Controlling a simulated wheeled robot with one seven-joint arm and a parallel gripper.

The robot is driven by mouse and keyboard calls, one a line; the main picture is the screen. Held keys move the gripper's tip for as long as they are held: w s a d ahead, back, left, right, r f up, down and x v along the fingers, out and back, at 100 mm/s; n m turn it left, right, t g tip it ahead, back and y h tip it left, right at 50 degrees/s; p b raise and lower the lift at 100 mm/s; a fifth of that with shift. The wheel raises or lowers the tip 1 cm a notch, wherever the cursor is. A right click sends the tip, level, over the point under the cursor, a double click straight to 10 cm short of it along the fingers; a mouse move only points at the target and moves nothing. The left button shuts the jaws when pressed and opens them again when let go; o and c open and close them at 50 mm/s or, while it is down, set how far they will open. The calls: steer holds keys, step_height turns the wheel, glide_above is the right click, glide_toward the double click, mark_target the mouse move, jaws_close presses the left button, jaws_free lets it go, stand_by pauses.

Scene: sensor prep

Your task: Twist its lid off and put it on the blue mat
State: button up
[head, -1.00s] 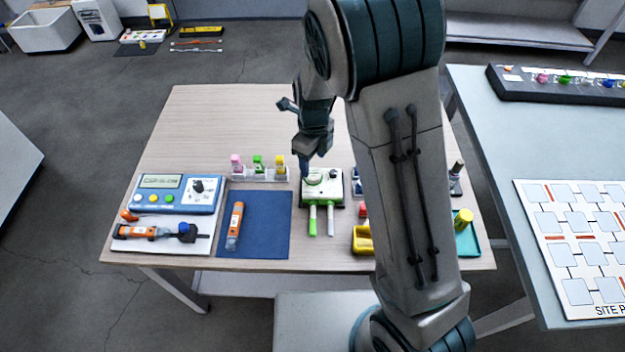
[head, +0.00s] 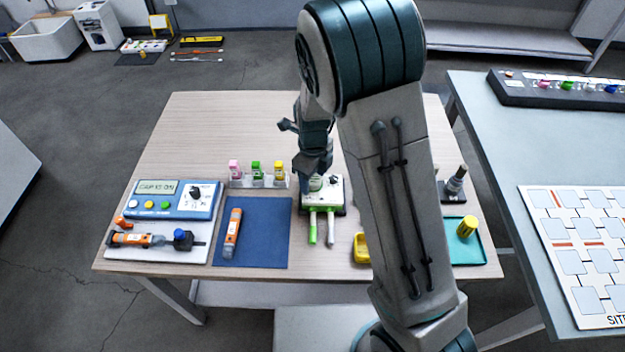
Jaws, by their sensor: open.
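The blue mat (head: 262,246) lies at the table's front left, with an orange and clear tube (head: 233,234) on its left side. My gripper (head: 312,186) is open, low over the back left of a small white and green device (head: 333,190). A round light top (head: 316,183) on that device is partly hidden by the jaws; I cannot tell whether they touch it or are around it. An orange sensor (head: 130,239) with a dark end lies on a white board at the left. Which thing the lid belongs to is not clear from the view.
A blue meter (head: 172,200) reads "CAP IS ON". A clear rack (head: 259,181) of pink, green and yellow capped vials stands behind the mat. A teal tray (head: 470,254) holds a yellow-capped item. My arm hides the table's right middle. The table's back is clear.

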steer(key=c, duration=0.7)
steer(key=n, duration=0.3)
steer(key=shift+n+b, duration=0.3)
steer(key=shift+b, duration=0.05)
steer(key=n, duration=0.4)
steer(key=shift+b, duration=0.4)
steer(key=n, duration=0.4)
steer(key=shift+n+b, duration=0.4)
steer(key=n, duration=0.3)
steer(key=shift+n, duration=0.3)
